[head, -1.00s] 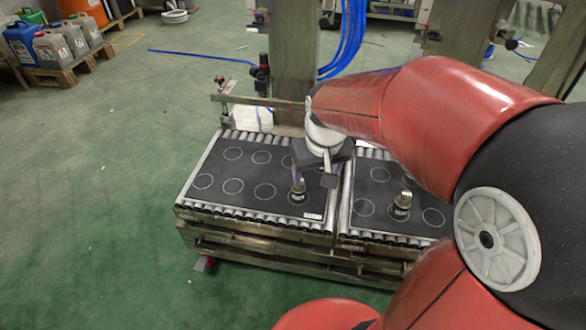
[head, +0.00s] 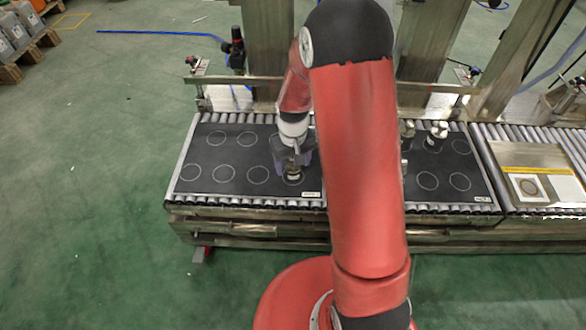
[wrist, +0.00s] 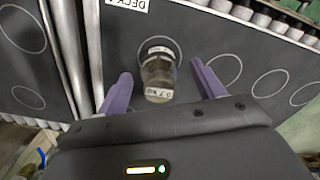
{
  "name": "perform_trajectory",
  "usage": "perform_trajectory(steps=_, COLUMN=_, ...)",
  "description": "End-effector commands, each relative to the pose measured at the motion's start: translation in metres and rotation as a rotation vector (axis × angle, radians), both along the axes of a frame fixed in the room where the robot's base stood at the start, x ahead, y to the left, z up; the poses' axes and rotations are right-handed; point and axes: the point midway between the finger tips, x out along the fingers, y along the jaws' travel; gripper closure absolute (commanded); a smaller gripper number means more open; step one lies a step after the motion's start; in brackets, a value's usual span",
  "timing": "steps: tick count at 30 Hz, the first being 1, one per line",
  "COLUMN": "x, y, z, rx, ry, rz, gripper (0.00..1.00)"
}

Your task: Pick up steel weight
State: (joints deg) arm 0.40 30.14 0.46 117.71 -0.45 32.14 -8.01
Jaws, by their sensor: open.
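A steel weight (wrist: 158,72) with a white label stands in a ringed circle on the left black deck mat (head: 207,158). In the head view the weight (head: 293,178) shows at the mat's front right, partly hidden under my gripper (head: 292,160). In the wrist view my gripper (wrist: 161,73) has its two purple fingers spread, one on each side of the weight. Gaps show between the weight and both fingers. The gripper is open and empty.
More steel weights (head: 437,133) stand on the right deck mat (head: 455,172), partly hidden by my red arm. Both mats lie on roller conveyors. A metal plate with a framed square (head: 545,186) is at the far right. A post (head: 272,60) rises behind.

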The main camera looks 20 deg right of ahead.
Motion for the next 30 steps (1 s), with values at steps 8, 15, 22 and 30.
perform_trajectory(steps=8, x=-0.001, y=-0.001, z=-0.027, rx=0.0, ry=0.0, rz=0.0, gripper=0.32)
perform_trajectory(steps=15, x=-0.001, y=-0.001, z=-0.027, rx=0.0, ry=0.0, rz=0.0, gripper=0.39)
perform_trajectory(steps=22, x=-0.001, y=-0.001, z=-0.027, rx=0.0, ry=0.0, rz=0.0, gripper=0.69)
perform_trajectory(steps=30, x=-0.001, y=-0.001, z=-0.027, rx=0.0, ry=0.0, rz=0.0, gripper=1.0)
